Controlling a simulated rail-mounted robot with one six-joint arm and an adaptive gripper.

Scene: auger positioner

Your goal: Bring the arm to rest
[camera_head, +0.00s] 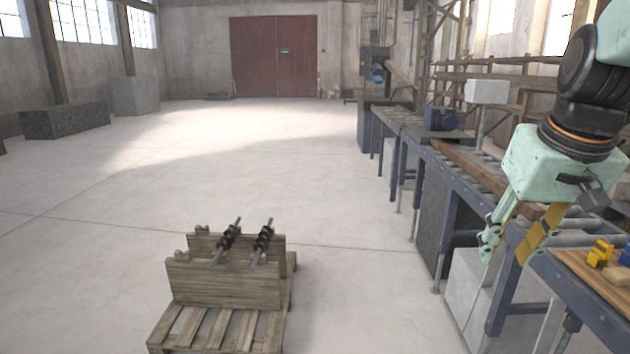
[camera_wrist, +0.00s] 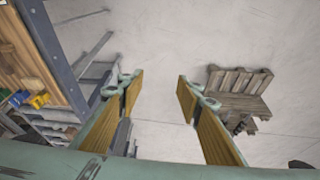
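My gripper (camera_head: 508,248) hangs from my arm at the right of the head view, in front of the roller conveyor. Its fingers point down. In the wrist view my gripper (camera_wrist: 160,84) shows two yellow-padded fingers spread apart, with only pale floor between them. It is open and empty. The arm's upper links run out of the head view at the top right.
A wooden rack (camera_head: 225,284) on a pallet holds two dark augers (camera_head: 262,243); the rack (camera_wrist: 238,92) also shows in the wrist view. The conveyor (camera_head: 480,175) runs along the right. A wooden worktop with yellow parts (camera_head: 600,252) is near the gripper.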

